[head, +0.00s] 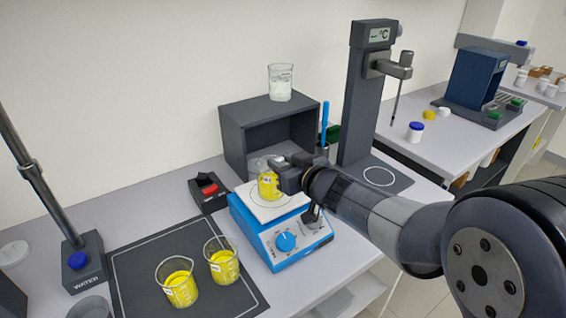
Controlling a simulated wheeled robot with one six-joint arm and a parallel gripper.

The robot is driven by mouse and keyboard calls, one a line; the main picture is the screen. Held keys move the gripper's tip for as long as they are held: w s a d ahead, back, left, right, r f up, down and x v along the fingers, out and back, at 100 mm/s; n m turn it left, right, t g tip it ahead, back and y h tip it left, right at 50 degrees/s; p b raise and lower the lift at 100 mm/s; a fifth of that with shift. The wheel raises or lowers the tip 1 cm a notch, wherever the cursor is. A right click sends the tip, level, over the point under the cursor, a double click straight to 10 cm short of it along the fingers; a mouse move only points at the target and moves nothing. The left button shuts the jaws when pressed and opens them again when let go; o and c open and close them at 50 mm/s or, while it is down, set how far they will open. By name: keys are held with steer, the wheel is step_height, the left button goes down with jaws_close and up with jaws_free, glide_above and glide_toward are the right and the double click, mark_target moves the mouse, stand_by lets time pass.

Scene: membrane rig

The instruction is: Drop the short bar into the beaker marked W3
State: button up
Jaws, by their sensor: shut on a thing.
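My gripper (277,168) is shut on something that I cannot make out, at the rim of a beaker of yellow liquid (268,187). That beaker appears upright over the white top of a blue stirrer (280,232). My gripper covers its right side, and its label is too small to read. Two more beakers of yellow liquid stand on the dark mat, a front one (181,290) and a right one (224,266). Their labels are also unreadable, so I cannot tell which beaker is W3. I cannot see the short bar; it may be hidden at my fingertips.
A dark open-fronted box (240,121) stands behind the stirrer, with a glass beaker (281,84) on top. A tall dark stand with a display (370,90) rises at the right. A black box with a red switch (208,188) is left of the stirrer. The dark mat (135,262) has free room.

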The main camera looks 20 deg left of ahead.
steer(key=o, duration=1)
steer(key=shift+d, duration=0.1)
steer(key=v, duration=1)
steer(key=shift+s+d+p, duration=0.25)
steer(key=shift+p, duration=0.2)
steer(key=shift+a, duration=0.1)
